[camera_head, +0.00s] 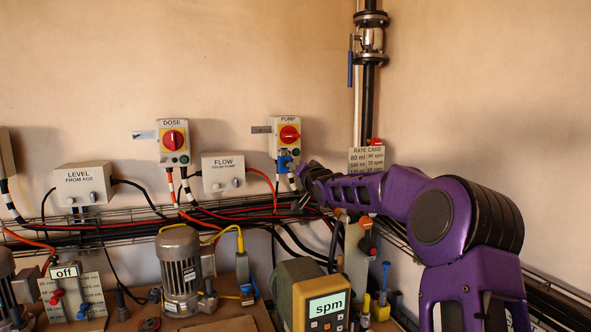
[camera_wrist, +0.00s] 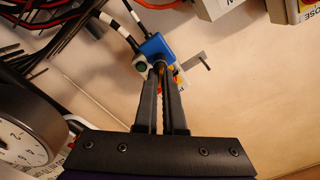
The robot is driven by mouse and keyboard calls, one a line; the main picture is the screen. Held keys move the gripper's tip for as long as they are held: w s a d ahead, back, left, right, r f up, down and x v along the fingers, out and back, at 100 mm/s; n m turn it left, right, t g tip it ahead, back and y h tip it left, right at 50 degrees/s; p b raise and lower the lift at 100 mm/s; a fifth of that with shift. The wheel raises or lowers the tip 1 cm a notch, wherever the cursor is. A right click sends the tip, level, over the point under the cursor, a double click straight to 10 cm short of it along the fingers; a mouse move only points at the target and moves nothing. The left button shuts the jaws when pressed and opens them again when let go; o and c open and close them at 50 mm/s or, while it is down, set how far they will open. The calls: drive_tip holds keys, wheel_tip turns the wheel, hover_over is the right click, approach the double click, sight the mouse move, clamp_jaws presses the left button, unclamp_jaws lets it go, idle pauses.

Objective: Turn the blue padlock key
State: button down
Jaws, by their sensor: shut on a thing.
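The blue padlock (camera_head: 285,163) hangs at the bottom of the PUMP switch box (camera_head: 286,132) in the head view. It also shows in the wrist view (camera_wrist: 157,44), just beyond my fingertips. My gripper (camera_head: 300,172) reaches it from the right. In the wrist view my two fingers (camera_wrist: 162,74) are close together, with their tips at the padlock's near face. They are shut on the padlock's key, which is mostly hidden between the tips. How far the key is turned cannot be told.
The DOSE switch box (camera_head: 174,142) and FLOW box (camera_head: 223,172) are to the left on the wall. Cables and a wire tray (camera_head: 130,222) run below. A motor (camera_head: 182,270) and spm display (camera_head: 325,305) stand on the bench. A round dial (camera_wrist: 22,145) is left in the wrist view.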

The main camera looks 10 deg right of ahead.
drive_tip(key=shift+f+m+b, duration=0.15)
drive_tip(key=shift+m+b, duration=0.75)
drive_tip(key=shift+m, duration=2.9)
drive_tip(key=c, duration=1)
unclamp_jaws()
drive_tip(key=shift+s+d, duration=0.1)
drive_tip(key=shift+s+d+b, duration=0.35)
drive_tip(key=shift+s+d, duration=0.2)
drive_tip(key=shift+s, duration=2.25)
drive_tip(key=shift+s+d+b, duration=0.4)
drive_tip(key=shift+s+d, duration=0.15)
drive_tip(key=shift+s, duration=2.3)
drive_tip(key=shift+s+d+b, duration=0.35)
drive_tip(key=shift+s+d, duration=0.2)
drive_tip(key=shift+s, duration=2.25)
